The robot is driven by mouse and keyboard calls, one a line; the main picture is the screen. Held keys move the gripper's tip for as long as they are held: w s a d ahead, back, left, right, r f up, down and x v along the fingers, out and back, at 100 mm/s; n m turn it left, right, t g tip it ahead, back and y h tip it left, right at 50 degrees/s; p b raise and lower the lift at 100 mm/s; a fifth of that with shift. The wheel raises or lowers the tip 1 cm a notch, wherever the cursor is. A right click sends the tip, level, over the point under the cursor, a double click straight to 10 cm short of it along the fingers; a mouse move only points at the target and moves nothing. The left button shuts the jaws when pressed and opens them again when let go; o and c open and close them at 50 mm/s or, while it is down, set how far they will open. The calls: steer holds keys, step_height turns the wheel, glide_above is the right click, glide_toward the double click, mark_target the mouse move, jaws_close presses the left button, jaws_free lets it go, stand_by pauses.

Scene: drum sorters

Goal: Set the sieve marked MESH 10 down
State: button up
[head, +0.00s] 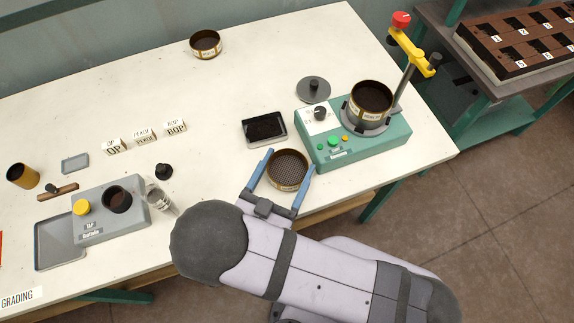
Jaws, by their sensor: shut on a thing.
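A round brass-rimmed sieve with a coarse mesh (288,183) is near the front edge of the white table, left of the green machine. My gripper (290,164) has its two blue fingers on either side of this sieve and is shut on it. No label can be read on it from here, and I cannot tell whether it touches the table. Another brass sieve (372,89) stands on the green sieve shaker (375,148). A third brass sieve or pan (205,43) stands at the back of the table.
A dark-filled tray (264,128) lies just behind my gripper. A grey lid (314,88) lies behind the shaker. To the left are a grey tamper-like device (98,220), a glass (158,198), a black knob (164,171) and white marked blocks (145,136). The table's middle back is clear.

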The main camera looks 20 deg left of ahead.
mark_target(279, 185)
steer(key=shift+f, duration=0.15)
steer(key=o, duration=0.8)
steer(key=shift+o, duration=0.2)
steer(key=shift+s, duration=0.1)
steer(key=s+b, duration=0.2)
steer(key=s, duration=0.5)
steer(key=shift+s, duration=0.15)
steer(key=shift+r, duration=0.2)
